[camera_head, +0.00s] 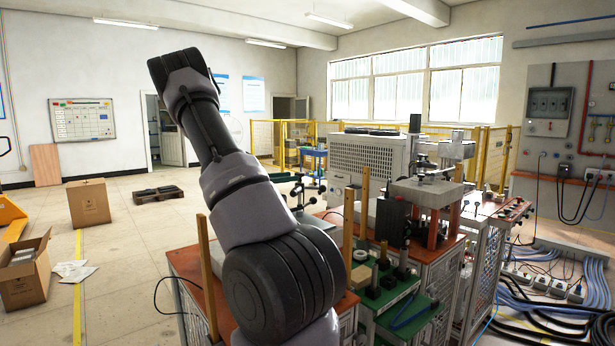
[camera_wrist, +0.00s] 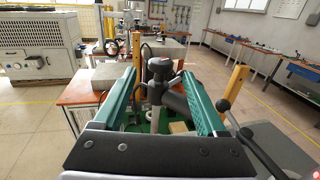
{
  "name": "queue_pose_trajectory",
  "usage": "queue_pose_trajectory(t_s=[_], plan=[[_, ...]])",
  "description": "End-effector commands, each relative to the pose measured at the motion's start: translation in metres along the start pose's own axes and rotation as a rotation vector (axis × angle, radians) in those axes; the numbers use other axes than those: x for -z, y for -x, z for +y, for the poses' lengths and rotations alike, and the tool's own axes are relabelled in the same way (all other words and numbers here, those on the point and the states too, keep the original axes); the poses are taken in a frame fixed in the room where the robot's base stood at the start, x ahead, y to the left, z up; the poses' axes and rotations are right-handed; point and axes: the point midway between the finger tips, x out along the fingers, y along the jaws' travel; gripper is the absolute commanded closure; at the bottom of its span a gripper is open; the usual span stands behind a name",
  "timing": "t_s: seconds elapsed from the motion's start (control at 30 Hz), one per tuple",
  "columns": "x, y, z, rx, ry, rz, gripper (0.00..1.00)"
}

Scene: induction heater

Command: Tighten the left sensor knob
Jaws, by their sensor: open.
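My gripper (camera_wrist: 161,76) shows in the wrist view, its two green-faced fingers spread apart with nothing held between them. A dark round knob (camera_wrist: 159,66) on top of an upright metal post (camera_wrist: 155,92) appears in the gap between the fingers, with no clear contact. I cannot tell how far beyond the fingertips it is, or whether it is the left sensor knob. A dark cylinder (camera_wrist: 177,102) slants beside the post, near the right finger. In the head view my arm fills the centre, and I cannot make out my gripper there.
A red-topped workbench (camera_head: 185,262) with upright wooden posts (camera_head: 348,222) stands near my arm. A green fixture board (camera_head: 412,312) and a press-like machine (camera_head: 430,190) are to the right. Cables (camera_head: 545,300) cover the right floor.

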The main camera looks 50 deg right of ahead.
Motion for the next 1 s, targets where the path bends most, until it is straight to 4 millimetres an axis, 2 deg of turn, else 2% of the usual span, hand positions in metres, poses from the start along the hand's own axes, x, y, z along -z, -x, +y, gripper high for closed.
queue_pose_trajectory(t_s=[0.03,0.2,0.4,0.53,0.8,0.83,0.97,1.0], plan=[[0.0,-0.012,-0.001,0.004,0.0,0.0,0.26],[0.0,-0.045,-0.001,0.005,0.0,0.0,0.26],[0.0,-0.071,-0.001,0.004,-0.001,-0.001,0.26],[-0.001,-0.079,0.0,0.002,0.0,-0.001,0.26],[-0.001,-0.081,0.0,0.002,0.0,-0.001,0.26],[-0.001,-0.081,0.0,0.002,0.0,-0.001,0.3],[-0.001,-0.081,0.0,0.002,0.0,-0.002,0.79],[-0.001,-0.081,0.0,0.002,0.0,-0.002,0.95]])
